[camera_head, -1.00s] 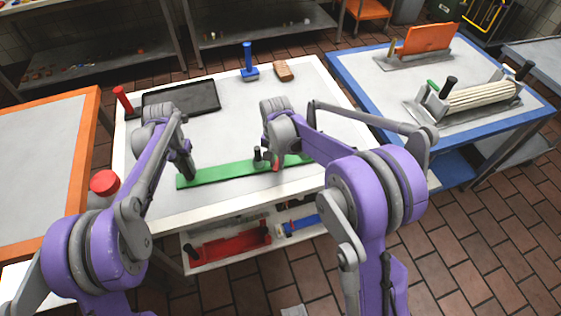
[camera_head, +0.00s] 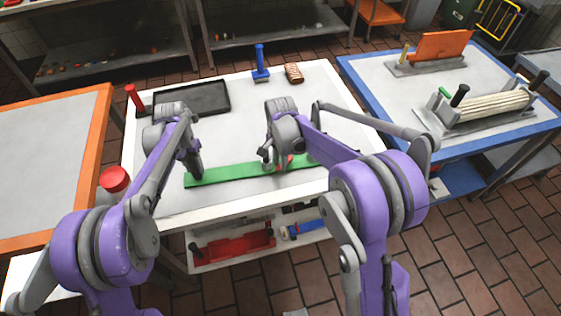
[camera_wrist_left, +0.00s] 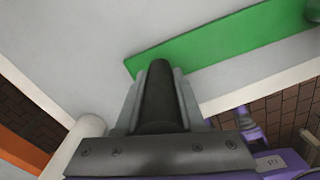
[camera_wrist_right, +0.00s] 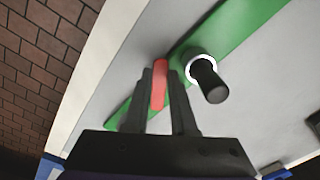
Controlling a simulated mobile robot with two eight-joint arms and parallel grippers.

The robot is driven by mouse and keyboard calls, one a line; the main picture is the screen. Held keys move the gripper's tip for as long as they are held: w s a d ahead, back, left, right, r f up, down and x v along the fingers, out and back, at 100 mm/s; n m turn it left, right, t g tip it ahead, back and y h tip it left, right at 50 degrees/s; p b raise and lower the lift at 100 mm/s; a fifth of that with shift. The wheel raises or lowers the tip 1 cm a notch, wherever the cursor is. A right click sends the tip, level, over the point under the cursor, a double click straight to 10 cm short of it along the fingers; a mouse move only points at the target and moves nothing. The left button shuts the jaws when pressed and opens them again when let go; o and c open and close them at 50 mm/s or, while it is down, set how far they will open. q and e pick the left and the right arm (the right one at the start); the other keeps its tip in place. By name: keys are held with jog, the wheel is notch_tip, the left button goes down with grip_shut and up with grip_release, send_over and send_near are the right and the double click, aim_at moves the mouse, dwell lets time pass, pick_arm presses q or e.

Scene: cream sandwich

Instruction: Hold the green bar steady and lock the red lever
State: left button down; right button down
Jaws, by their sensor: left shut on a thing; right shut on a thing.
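The green bar (camera_head: 225,175) lies flat along the front of the white table; it also shows in the left wrist view (camera_wrist_left: 220,42). My left gripper (camera_head: 195,172) is shut on a black upright handle (camera_wrist_left: 158,95) at the bar's left end. My right gripper (camera_head: 283,160) is shut on the red lever (camera_wrist_right: 159,85), which lies over the bar farther right. A black post (camera_wrist_right: 209,83) with a bright white ring (camera_wrist_right: 200,60) at its base stands on the bar beside the lever.
A black tray (camera_head: 192,98), a blue-handled tool (camera_head: 260,65) and a brown brush (camera_head: 294,73) are at the table's back. A red-topped cylinder (camera_head: 115,180) is at the left edge. A blue-edged table (camera_head: 375,80) stands right. The middle surface is clear.

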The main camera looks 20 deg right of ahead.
jog(key=c, duration=0.7)
grip_release()
jog(key=n, duration=0.2)
jog(key=s+d+n, duration=0.1)
jog(key=n, duration=0.1)
jog(key=d+n, duration=0.1)
jog(key=n, duration=0.1)
jog(key=shift+s, duration=0.35)
jog(key=n, duration=0.1)
jog(key=d+n, duration=0.1)
jog(key=n, duration=0.1)
jog(key=d+n, duration=0.1)
jog(key=shift+s+n, duration=0.3)
jog(key=shift+n, duration=0.1)
notch_tip(320, 180, up, 12)
jog(key=shift+a, duration=0.1)
